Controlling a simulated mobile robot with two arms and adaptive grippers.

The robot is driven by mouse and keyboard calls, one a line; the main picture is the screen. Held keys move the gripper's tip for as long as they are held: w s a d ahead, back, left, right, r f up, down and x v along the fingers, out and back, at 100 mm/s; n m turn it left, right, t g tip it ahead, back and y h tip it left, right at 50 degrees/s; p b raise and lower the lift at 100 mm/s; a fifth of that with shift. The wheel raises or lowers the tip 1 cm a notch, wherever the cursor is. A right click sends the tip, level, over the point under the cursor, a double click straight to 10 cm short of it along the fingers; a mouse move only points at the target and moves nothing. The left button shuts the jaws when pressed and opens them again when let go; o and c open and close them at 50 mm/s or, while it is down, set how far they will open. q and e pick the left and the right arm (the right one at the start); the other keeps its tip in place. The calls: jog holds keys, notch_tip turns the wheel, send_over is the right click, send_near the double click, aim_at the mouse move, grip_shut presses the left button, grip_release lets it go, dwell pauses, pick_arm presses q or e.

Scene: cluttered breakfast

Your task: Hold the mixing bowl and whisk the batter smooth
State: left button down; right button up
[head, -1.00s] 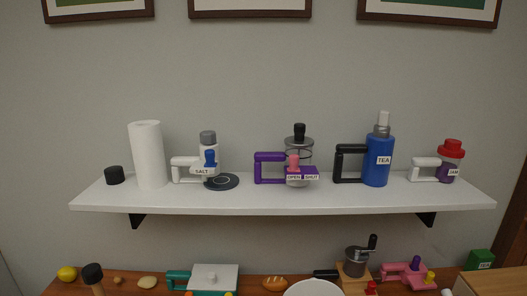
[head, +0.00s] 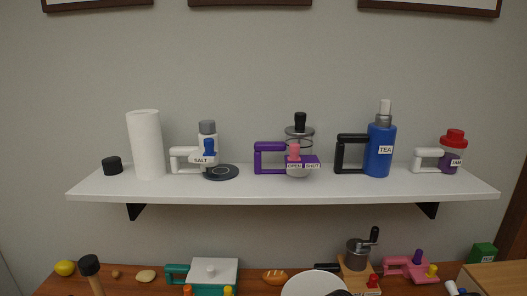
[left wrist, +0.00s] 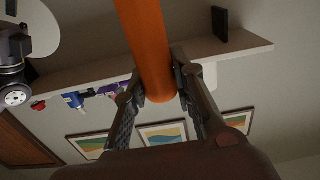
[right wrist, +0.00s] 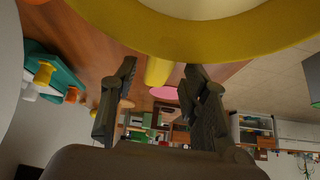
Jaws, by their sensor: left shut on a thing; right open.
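In the right wrist view a large yellow rim (right wrist: 215,42), apparently the mixing bowl's, fills the top. A short yellow handle (right wrist: 159,70) sticks out from it. My right gripper (right wrist: 160,72) is open, with that handle showing between its fingertips; I cannot tell whether they touch it. The head view shows neither gripper. Batter and whisk cannot be made out clearly.
A white wall shelf (head: 280,190) holds a paper roll (head: 146,145), salt, a blue tea flask (head: 379,150) and jam. On the wooden table below, a teal-handled box (head: 212,272), a bread roll (head: 274,277), a white round thing (head: 315,284) and a grinder (head: 359,255) crowd together.

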pick_arm(q)
jog(key=shift+f+b, duration=1.05)
jog(key=shift+f, duration=0.4)
pick_arm(e)
jog(key=shift+x, duration=2.25)
grip_shut()
